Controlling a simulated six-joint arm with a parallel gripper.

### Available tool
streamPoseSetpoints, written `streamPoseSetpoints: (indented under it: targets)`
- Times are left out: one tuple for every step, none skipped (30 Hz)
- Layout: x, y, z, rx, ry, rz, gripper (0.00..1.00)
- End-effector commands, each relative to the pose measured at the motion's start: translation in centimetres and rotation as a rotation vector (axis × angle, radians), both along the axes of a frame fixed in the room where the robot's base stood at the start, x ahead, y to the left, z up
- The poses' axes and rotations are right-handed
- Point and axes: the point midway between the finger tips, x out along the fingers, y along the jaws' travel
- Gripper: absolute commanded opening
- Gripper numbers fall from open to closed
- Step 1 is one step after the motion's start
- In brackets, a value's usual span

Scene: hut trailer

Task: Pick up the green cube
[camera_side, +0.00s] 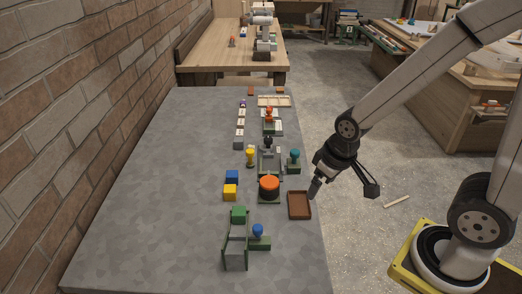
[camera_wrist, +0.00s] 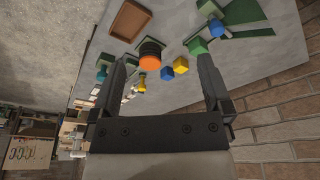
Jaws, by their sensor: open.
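The green cube (camera_side: 238,214) sits on the grey table at the far end of a grey, green-sided fixture (camera_side: 236,250). I cannot tell whether it touches the fixture. The cube also shows in the wrist view (camera_wrist: 197,46), beyond the tip of the right-hand finger and partly hidden by it. My gripper (camera_side: 343,189) is open and empty, above and to the right of the brown tray at the table's right edge, well apart from the cube. Both fingers show wide apart in the wrist view (camera_wrist: 168,62).
Blue (camera_side: 232,176) and yellow (camera_side: 230,192) cubes stand beyond the green cube. A round orange-topped piece (camera_side: 269,186), a brown tray (camera_side: 299,205) and a blue-knobbed green piece (camera_side: 259,238) stand to its right. The table's left side is clear, beside a brick wall.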

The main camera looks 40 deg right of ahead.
Motion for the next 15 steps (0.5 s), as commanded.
streamPoseSetpoints:
  targets:
    - [0.0, 0.0, 0.0, 0.000, 0.000, 0.000, 1.00]
    - [0.0, 0.0, 0.0, 0.000, 0.000, 0.000, 1.00]
    - [0.1, 0.0, 0.0, 0.000, 0.000, 0.002, 1.00]
    - [0.1, 0.0, 0.0, -0.001, 0.001, 0.004, 1.00]
    - [0.2, 0.1, 0.0, -0.002, 0.001, 0.007, 1.00]
    - [0.4, 0.1, 0.0, -0.002, 0.003, 0.012, 1.00]
    - [0.6, 0.1, 0.0, -0.003, 0.005, 0.018, 1.00]
    - [0.8, 0.2, -0.1, -0.004, 0.008, 0.025, 1.00]
    - [1.2, 0.3, -0.1, -0.006, 0.011, 0.035, 1.00]
    - [1.6, 0.4, -0.1, -0.008, 0.014, 0.046, 1.00]
    - [2.0, 0.5, -0.2, -0.010, 0.018, 0.059, 1.00]
    - [2.6, 0.6, -0.3, -0.013, 0.023, 0.077, 1.00]
    - [3.1, 0.8, -0.4, -0.015, 0.029, 0.092, 1.00]
    - [3.6, 0.9, -0.5, -0.018, 0.034, 0.109, 1.00]
    - [4.4, 1.1, -0.6, -0.022, 0.041, 0.132, 1.00]
